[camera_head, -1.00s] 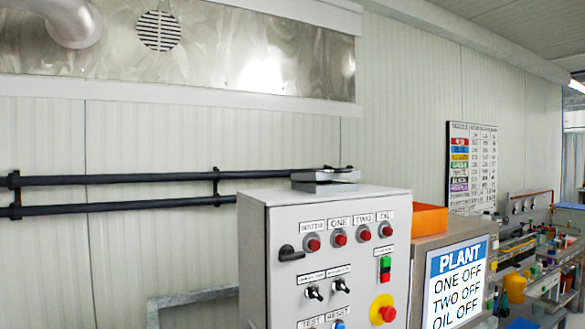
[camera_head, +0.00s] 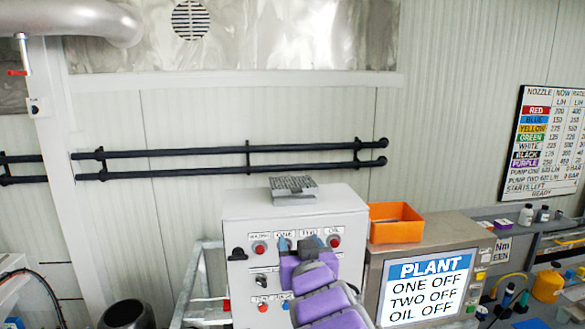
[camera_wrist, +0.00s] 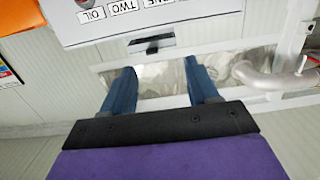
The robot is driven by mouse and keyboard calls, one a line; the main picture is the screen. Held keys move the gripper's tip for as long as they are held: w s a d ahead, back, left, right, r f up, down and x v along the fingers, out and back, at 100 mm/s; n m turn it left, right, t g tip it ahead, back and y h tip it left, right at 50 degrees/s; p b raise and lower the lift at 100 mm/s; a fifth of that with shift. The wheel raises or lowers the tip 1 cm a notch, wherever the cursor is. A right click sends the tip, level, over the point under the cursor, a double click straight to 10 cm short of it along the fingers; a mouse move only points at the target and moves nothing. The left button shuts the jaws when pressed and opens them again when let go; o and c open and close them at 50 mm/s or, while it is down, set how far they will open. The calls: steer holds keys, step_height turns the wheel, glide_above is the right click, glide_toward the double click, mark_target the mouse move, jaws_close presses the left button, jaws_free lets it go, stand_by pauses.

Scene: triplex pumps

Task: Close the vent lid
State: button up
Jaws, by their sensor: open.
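A small grey vent box (camera_head: 294,198) sits on top of the light grey control cabinet. Its slatted grey top, which looks like the vent lid (camera_head: 292,184), faces up; I cannot tell how far open it stands. The vent box also shows in the wrist view (camera_wrist: 152,44), small, at the cabinet's edge. My gripper (camera_head: 301,243) is in front of the cabinet's face, lower than the vent box in the head view. In the wrist view my gripper (camera_wrist: 160,68) has its two blue fingers wide apart with nothing between them.
The control cabinet (camera_head: 240,215) carries buttons and switches, partly hidden by my arm. An orange bin (camera_head: 396,223) stands to its right, above the plant screen (camera_head: 428,287). Dark pipes (camera_head: 205,151) run along the wall behind. A round grille (camera_head: 190,20) is on the metal duct.

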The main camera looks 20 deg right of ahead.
step_height(320, 180, up, 3)
steer(key=w+p, duration=0.1)
steer(key=t+p, duration=0.1)
steer(key=p, duration=0.2)
glide_toward(297, 191)
steer(key=a, duration=0.3)
steer(key=w+d+p, duration=0.1)
steer(key=w+d, duration=0.4)
steer(key=w, duration=0.2)
steer(key=shift+d, duration=0.2)
steer(key=shift+w+a, duration=0.1)
steer(key=shift+a, duration=0.15)
steer(key=c, duration=0.8)
jaws_close()
